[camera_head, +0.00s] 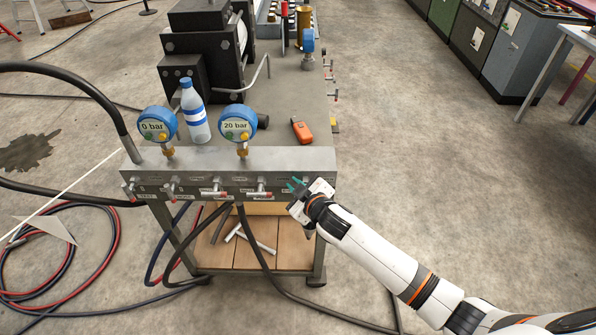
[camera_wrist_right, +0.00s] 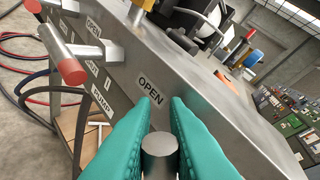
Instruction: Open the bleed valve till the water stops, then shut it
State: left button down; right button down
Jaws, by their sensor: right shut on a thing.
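The grey manifold block (camera_head: 235,160) runs along the cart's front edge, with several small valve handles (camera_head: 212,193) on its front face. The left gauge (camera_head: 155,125) reads 0 bar and the right gauge (camera_head: 238,124) reads 20 bar. My right gripper (camera_head: 297,186) is at the manifold's right end. In the right wrist view its teal fingers (camera_wrist_right: 162,108) are shut on a round grey metal valve handle (camera_wrist_right: 160,146), beside an "OPEN" label (camera_wrist_right: 150,88). A red-tipped handle (camera_wrist_right: 72,70) is to the left. I cannot read the gripped valve's name. No running water shows.
A water bottle (camera_head: 194,112) and an orange device (camera_head: 302,131) are on the cart top. Hoses (camera_head: 75,255) lie on the floor at left, near a dark wet-looking patch (camera_head: 28,151). The floor right of the cart (camera_head: 430,150) is clear.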

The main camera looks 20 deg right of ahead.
jog(key=shift+a+f+n+g+h+p, duration=0.15)
jog(key=shift+f+n+g+h+p, duration=0.15)
jog(key=shift+n+h+p, duration=0.6)
jog(key=shift+a+f+n+g+h+p, duration=0.15)
jog(key=shift+n+g+h+p, duration=0.3)
jog(key=shift+p, duration=0.7)
jog(key=shift+d+f, duration=0.1)
jog(key=shift+f, duration=0.1)
jog(key=c, duration=1.7)
grip_release()
jog(key=v, duration=1.2)
